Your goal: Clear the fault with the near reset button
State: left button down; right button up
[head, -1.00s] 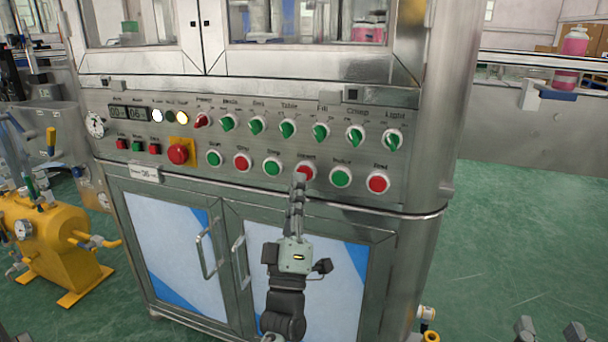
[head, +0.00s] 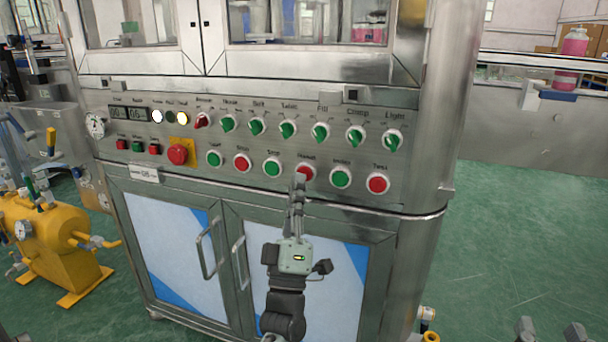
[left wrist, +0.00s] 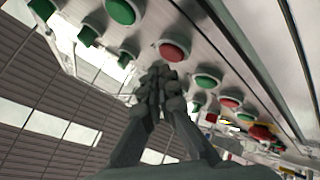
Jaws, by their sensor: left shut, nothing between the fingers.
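The control panel (head: 215,188) carries a row of round green and red buttons. The red button (head: 306,172), whose blurred label seems to read "Reset", sits in the lower row. My left gripper (head: 298,181) is shut and empty, its fingertips at the lower edge of this button, partly covering it. In the left wrist view a red button (left wrist: 173,50) lies just beyond the closed fingertips (left wrist: 160,78). I cannot tell whether they touch it. Two fingers of my right gripper (head: 550,333) show at the lower right edge, apart, with nothing seen between them.
A red mushroom button (head: 177,154) on a yellow plate stands out at the left of the panel. Green selector knobs (head: 288,130) line the row above. A white lamp (head: 157,116) and a yellowish lamp (head: 183,118) are lit. Cabinet door handles (head: 207,250) protrude below.

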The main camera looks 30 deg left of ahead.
pick_arm(q)
jog(key=shift+w, duration=0.15)
jog(key=shift+w+a, duration=0.1)
jog(key=shift+w, duration=0.2)
jog(key=shift+w+a, duration=0.1)
jog(key=shift+w, duration=0.25)
dwell(0.7)
dwell(0.3)
jog(key=shift+s+d, duration=0.2)
jog(key=shift+s, duration=0.6)
jog(key=shift+s+p, duration=0.1)
jog(key=shift+p, duration=0.2)
jog(key=s, duration=0.2)
jog(key=s+d+p, duration=0.1)
jog(key=s, duration=0.1)
jog(key=shift+s+d, duration=0.1)
jog(key=shift+s, duration=0.2)
